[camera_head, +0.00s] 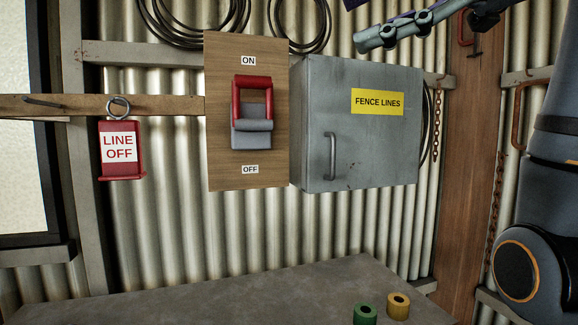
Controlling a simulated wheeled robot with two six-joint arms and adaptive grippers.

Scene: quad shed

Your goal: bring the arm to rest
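Part of my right gripper (405,29) shows at the top right, above the grey metal box and apart from it. It is cut by the top edge, and its opening is unclear. My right arm (548,190) stands along the right edge. My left gripper and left arm are out of view. A switch with a red handle (252,82) and grey body is on a wooden board (223,110); its handle is at the ON end. The grey box (360,135), labelled FENCE LINES, has its door shut. A red LINE OFF tag (119,165) hangs left of the board.
A grey bench top (240,295) lies below, with a green roll (365,314) and a yellow roll (398,305) near its front right. Black cable coils (195,30) hang above. A wooden rail (170,104) runs left of the board. Chains hang at the right.

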